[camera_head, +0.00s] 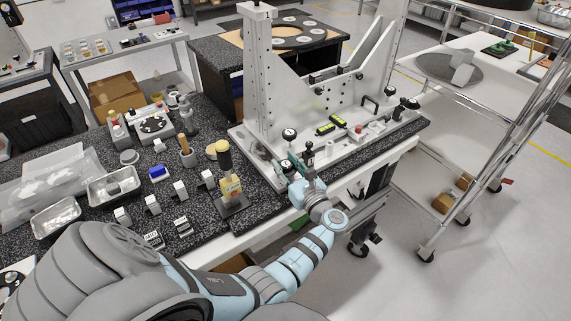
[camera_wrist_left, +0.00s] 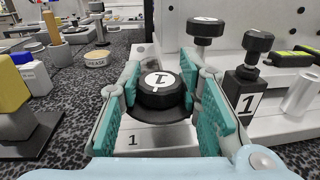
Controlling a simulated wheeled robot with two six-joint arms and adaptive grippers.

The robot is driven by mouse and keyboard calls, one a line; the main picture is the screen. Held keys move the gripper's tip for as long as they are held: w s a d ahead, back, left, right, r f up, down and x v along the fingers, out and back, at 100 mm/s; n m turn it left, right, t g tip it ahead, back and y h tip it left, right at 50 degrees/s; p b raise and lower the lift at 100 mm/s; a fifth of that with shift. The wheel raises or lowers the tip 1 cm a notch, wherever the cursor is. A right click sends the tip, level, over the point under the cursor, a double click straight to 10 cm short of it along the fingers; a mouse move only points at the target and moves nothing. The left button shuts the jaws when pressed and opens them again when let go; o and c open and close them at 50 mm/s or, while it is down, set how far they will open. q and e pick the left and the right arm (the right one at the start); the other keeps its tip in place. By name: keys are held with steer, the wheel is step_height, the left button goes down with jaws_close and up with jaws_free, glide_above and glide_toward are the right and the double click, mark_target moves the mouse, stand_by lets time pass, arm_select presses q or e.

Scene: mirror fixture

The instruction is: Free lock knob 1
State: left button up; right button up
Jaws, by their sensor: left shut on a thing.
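A low black knob with a white top marked "1" (camera_wrist_left: 160,88) sits between the teal finger pads of my left gripper (camera_wrist_left: 162,92) in the left wrist view. The fingers are shut on its sides. A plate below it also bears a "1". In the head view my left gripper (camera_head: 290,168) is at the front left edge of the white fixture (camera_head: 258,95), and it mostly hides the gripped knob. A taller black knob marked "1" (camera_wrist_left: 205,28) stands just behind on a stem; it also shows in the head view (camera_head: 289,134).
A black post with a "1" label (camera_wrist_left: 247,75) stands close right of the fingers. Small blocks and metal trays (camera_head: 112,186) cover the left worktop.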

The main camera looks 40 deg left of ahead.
mark_target(286, 163)
arm_select(q)
steer(key=o, duration=1.2)
steer(key=shift+c, duration=0.2)
step_height(286, 163, up, 10)
